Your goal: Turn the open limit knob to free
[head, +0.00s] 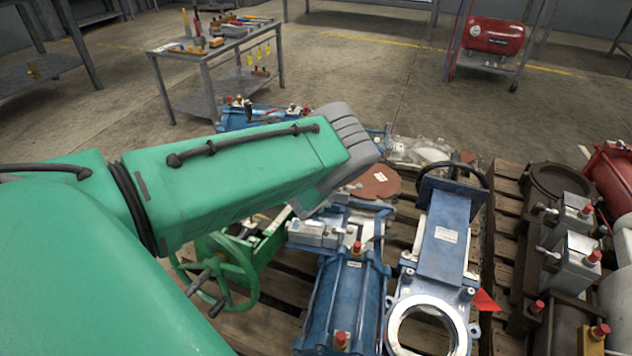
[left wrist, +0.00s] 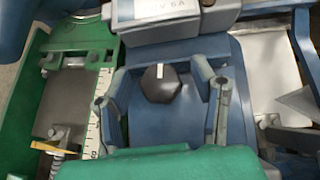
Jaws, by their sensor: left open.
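The knob (left wrist: 160,83) is a round black knob with a white mark pointing to the top of the left wrist view. It sits on a blue body below a grey box (left wrist: 175,18) with partly cut-off lettering. In the head view the knob is hidden behind my left arm and hand. My left gripper (left wrist: 154,60) is open, with one grey finger on each side of the knob and gaps between fingers and knob. I cannot tell how far the fingertips are above the knob. My right gripper is in neither view.
Blue valve actuators (head: 345,295), a blue gate valve (head: 445,235) and a green unit with a handwheel (head: 232,265) crowd the pallet. A second pallet (head: 505,190) with red-capped parts stands at right. A tool table (head: 215,60) and a red tank (head: 493,36) stand behind, with open floor between.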

